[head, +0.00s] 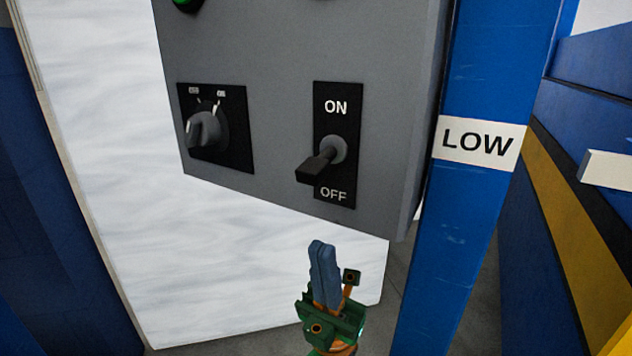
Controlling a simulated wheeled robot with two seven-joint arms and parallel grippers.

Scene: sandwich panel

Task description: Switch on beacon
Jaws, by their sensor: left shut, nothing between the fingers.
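A grey control panel (275,50) hangs ahead of me. On it, at the right, a toggle switch (318,164) sits on a black plate marked ON at the top and OFF at the bottom. Its dark lever points down and out toward OFF. At the left of the panel is a rotary knob (206,131) on its own black plate with small labels. My left gripper (317,246) is below the panel's lower edge, under the toggle switch and apart from it. Its blue fingers point up and are shut with nothing between them. My right gripper is not in view. No beacon shows.
A blue post (446,230) with a LOW label (478,143) stands right of the panel. A blue wall with a yellow stripe (577,240) is farther right. A green button (187,4) is cut off at the top. Below the panel is open room before a whitish surface (200,270).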

